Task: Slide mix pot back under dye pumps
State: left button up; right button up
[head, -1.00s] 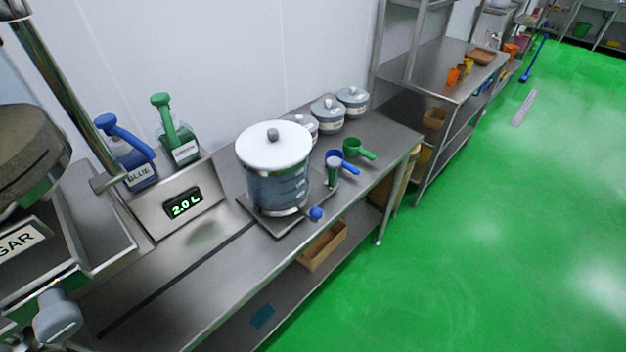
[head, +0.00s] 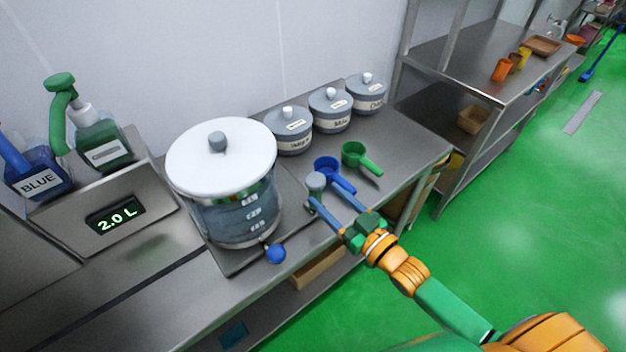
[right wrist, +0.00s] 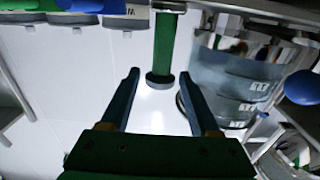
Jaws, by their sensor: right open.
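The mix pot (head: 233,212) is a clear pot with graduation marks and a white lid (head: 220,158). It stands on a metal plate by a dark slot in the bench, with a blue ball knob (head: 276,253) at its front. It also shows in the right wrist view (right wrist: 235,85). The dye pumps, blue (head: 40,178) and green (head: 103,142), stand to its left behind the 2.0 L display (head: 115,214). My right gripper (head: 324,195) is open and empty, right of the pot, near a grey-topped green post (right wrist: 164,50). My left gripper is out of view.
A blue scoop (head: 327,166) and a green scoop (head: 354,153) lie right of the pot. Several lidded canisters (head: 330,110) line the wall. A steel shelf (head: 470,65) stands beyond. The slot's left stretch (head: 100,285) is clear.

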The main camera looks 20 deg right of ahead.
aim_at(318, 191)
jog(key=x, duration=0.4)
jog(key=shift+s+a, duration=0.15)
jog(key=shift+a, duration=0.1)
jog(key=shift+w+d+f, duration=0.1)
jog(key=shift+w+d, duration=0.05)
jog(key=shift+w, duration=0.35)
jog(key=shift+s, duration=0.1)
jog(key=shift+c, duration=0.8)
grip_shut()
